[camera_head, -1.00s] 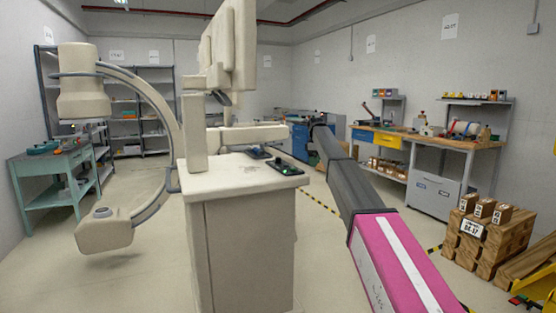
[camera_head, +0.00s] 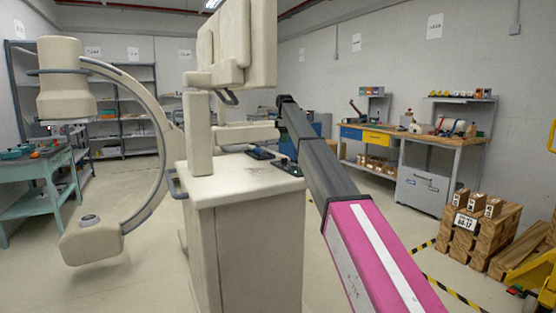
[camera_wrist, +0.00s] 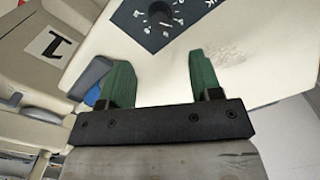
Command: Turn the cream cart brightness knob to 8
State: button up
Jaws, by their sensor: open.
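The cream cart (camera_head: 250,225) stands in the middle of the head view, with tall cream columns and a C-shaped arm. A small dark panel (camera_head: 288,166) lies at the right edge of its top. In the wrist view, a black knob (camera_wrist: 160,13) with white markings around it sits on a dark plate at the top edge. The knob's setting is too small to read. My gripper (camera_wrist: 160,75) is open and empty, its two green fingers apart from the knob and below it in the picture.
A teal cart (camera_head: 40,185) stands at the left. A workbench (camera_head: 430,138) and stacked wooden blocks (camera_head: 482,230) are at the right. Floor is clear between cart and bench.

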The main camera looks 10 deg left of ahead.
aim_at(285, 160)
notch_tip(285, 160, down, 11)
jog(key=shift+r, duration=0.2)
jog(key=c, duration=0.9)
